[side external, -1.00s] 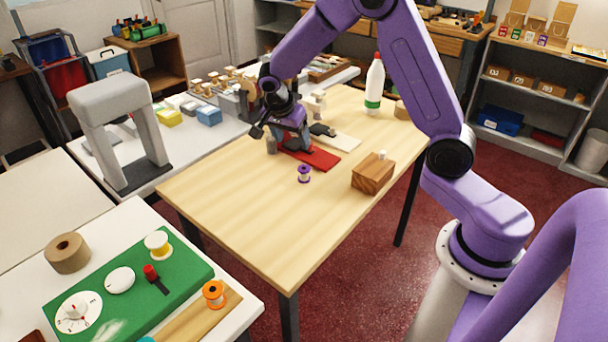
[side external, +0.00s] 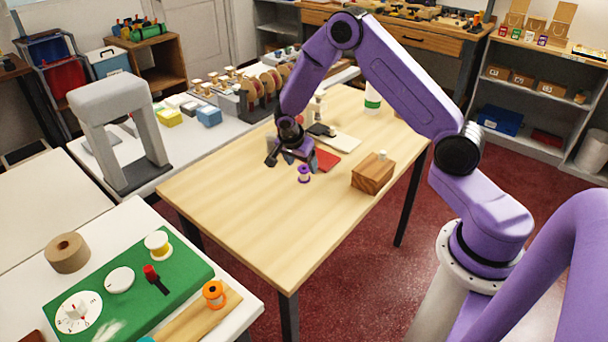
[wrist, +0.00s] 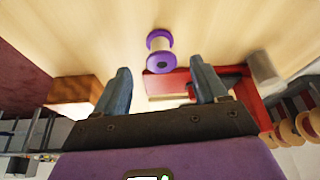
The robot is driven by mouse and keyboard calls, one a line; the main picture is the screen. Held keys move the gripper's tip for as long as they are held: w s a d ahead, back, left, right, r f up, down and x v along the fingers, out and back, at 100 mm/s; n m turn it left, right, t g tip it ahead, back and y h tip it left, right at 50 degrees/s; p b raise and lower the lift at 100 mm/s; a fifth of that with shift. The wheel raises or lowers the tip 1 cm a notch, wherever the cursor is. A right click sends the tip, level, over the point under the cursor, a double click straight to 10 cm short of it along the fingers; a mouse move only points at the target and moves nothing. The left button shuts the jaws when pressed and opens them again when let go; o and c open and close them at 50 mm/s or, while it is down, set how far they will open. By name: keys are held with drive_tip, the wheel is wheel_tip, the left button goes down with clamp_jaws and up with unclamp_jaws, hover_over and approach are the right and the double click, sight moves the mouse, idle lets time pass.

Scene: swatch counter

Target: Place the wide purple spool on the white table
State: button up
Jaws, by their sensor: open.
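The purple spool (side external: 304,174), with purple flanges and a pale middle, stands on the light wooden table (side external: 250,215). In the wrist view the spool (wrist: 160,52) shows just beyond the fingertips, in line with the gap between them. My gripper (side external: 292,160) is open and empty, close above and left of the spool in the side view. Its two blue-grey fingers (wrist: 160,72) show no contact with the spool. White tables are at the front left (side external: 240,310), the left edge (side external: 45,185) and behind the wooden table (side external: 190,145).
A red flat piece (side external: 326,159) lies beside the spool, with a white board (side external: 343,143) behind. A wooden block (side external: 373,174) stands to the right. A green mat (side external: 190,265) with dials and a yellow spool covers much of the front-left table. A grey arch (side external: 108,88) stands behind.

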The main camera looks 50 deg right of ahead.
sight(304, 169)
drive_tip(key=shift+x, duration=2.6)
drive_tip(key=shift+w, duration=0.1)
drive_tip(key=shift+c, duration=0.3)
drive_tip(key=c, duration=1.1)
drive_tip(key=shift+r, duration=0.15)
drive_tip(key=shift+c, duration=0.2)
